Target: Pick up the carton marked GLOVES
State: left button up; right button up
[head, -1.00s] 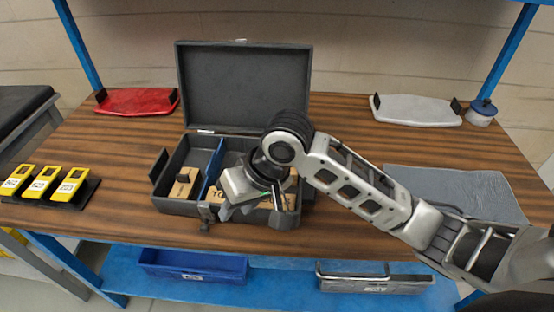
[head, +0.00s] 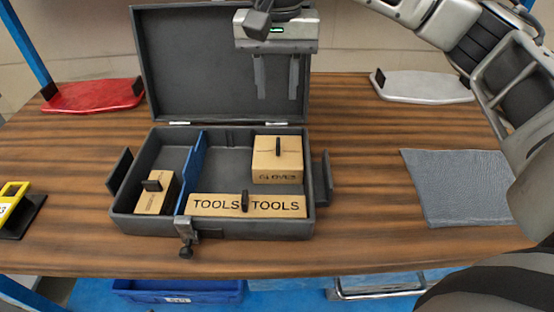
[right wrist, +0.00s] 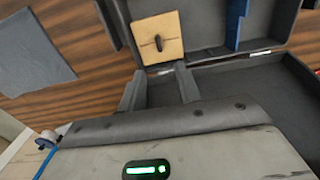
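The GLOVES carton (head: 278,165) is a tan box with a dark tab on top. It stands in the back right of the open grey case (head: 230,227), right of the blue divider (head: 191,172). It also shows in the right wrist view (right wrist: 166,29), just beyond the fingertips. My right gripper (head: 276,97) hangs above and behind the carton, in front of the raised lid. Its two fingers point down, apart, with nothing between them; they also show in the right wrist view (right wrist: 158,86). My left gripper is not in view.
A long TOOLS carton (head: 220,206) lies in front of the GLOVES carton. A smaller carton (head: 153,193) stands left of the divider. The upright lid (head: 195,70) rises behind. A red tray (head: 92,95), a white tray (head: 428,87) and a grey mat (head: 455,187) lie on the table.

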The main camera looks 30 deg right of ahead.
send_over(278, 141)
notch_tip(278, 141, down, 6)
jog(key=shift+w+r+b, duration=0.1)
jog(key=shift+b, duration=0.3)
jog(key=f+b, duration=0.1)
jog(key=f, duration=0.4)
jog(key=shift+s, duration=0.2)
jog(key=shift+c, duration=0.3)
grip_shut()
